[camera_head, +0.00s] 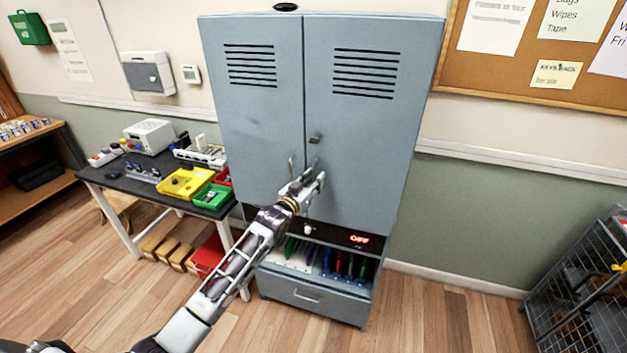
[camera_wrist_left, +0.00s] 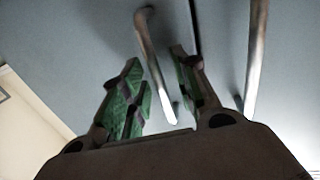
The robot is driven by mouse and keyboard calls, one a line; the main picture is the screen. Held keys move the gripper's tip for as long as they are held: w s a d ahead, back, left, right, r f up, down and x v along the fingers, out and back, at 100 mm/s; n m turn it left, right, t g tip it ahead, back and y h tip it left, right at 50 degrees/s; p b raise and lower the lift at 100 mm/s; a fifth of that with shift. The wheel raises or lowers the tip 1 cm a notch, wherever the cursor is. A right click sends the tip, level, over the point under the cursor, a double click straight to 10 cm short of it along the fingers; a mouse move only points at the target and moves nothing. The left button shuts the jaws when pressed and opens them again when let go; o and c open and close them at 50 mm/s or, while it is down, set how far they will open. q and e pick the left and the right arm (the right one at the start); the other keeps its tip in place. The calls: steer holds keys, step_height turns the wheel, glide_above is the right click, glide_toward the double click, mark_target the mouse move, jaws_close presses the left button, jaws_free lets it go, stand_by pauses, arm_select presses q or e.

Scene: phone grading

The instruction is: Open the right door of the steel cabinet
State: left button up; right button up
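The blue-grey steel cabinet (camera_head: 211,70) stands against the wall with both doors closed. Its right door (camera_head: 385,135) has slots near the top and a dark knob (camera_head: 316,138) near the centre seam. My left gripper (camera_head: 310,183) is at the front of the right door, beside the seam. In the left wrist view, the green-padded fingers of my left gripper (camera_wrist_left: 163,95) are apart, with one bar handle (camera_wrist_left: 152,50) between them and no clear contact. The other bar handle (camera_wrist_left: 256,55) is across the seam, outside the fingers. My right gripper is not in view.
Below the doors are an open bay with coloured upright items and a closed drawer (camera_head: 310,298). A dark table (camera_head: 120,178) with yellow and green bins stands close on the left. A wire cage cart (camera_head: 580,290) is at far right. The floor (camera_head: 440,310) right of the cabinet is clear.

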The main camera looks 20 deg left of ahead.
arm_select(q)
steer(key=shift+c, duration=0.5)
jaws_close()
steer(key=shift+s+d+f, duration=0.1)
steer(key=shift+s, duration=0.05)
